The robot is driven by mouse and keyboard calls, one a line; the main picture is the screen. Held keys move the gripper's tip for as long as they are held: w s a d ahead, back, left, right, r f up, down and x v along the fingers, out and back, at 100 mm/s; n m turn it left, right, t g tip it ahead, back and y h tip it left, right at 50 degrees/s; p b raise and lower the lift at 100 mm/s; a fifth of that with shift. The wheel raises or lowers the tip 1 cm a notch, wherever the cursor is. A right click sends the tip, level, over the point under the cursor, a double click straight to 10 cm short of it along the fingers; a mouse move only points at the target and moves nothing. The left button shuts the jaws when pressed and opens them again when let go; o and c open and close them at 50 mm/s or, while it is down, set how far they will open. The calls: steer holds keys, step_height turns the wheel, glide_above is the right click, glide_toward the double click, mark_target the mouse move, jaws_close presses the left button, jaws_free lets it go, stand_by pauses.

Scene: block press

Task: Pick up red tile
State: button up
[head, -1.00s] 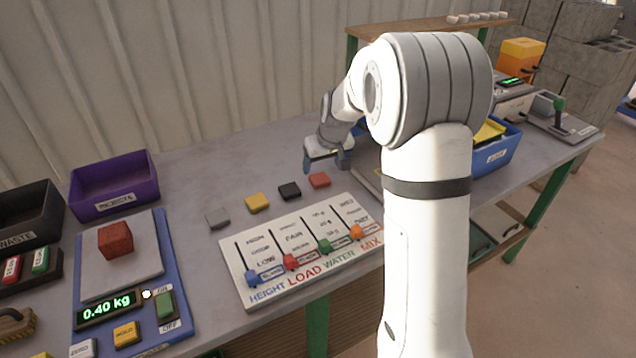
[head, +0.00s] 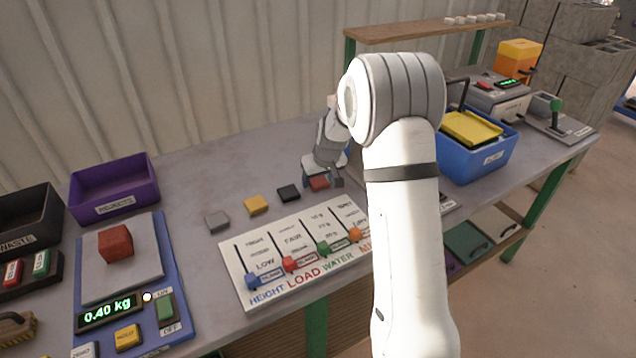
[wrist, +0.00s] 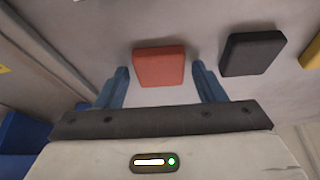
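The red tile (head: 319,184) lies flat on the grey table at the right end of a row of small tiles. In the wrist view the red tile (wrist: 160,67) sits between the lines of my two blue fingers, just beyond their tips. My gripper (head: 323,180) is low over the table at the tile; in the wrist view my gripper (wrist: 160,75) is open and empty, one finger to each side of the tile. In the head view my wrist partly covers the tile's back edge.
A black tile (head: 288,193) lies close beside the red one, then a yellow tile (head: 256,205) and a grey tile (head: 217,222). A slider board (head: 240,270) lies in front. A blue bin (head: 470,165) stands to the right.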

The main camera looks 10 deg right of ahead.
steer(key=c, duration=0.8)
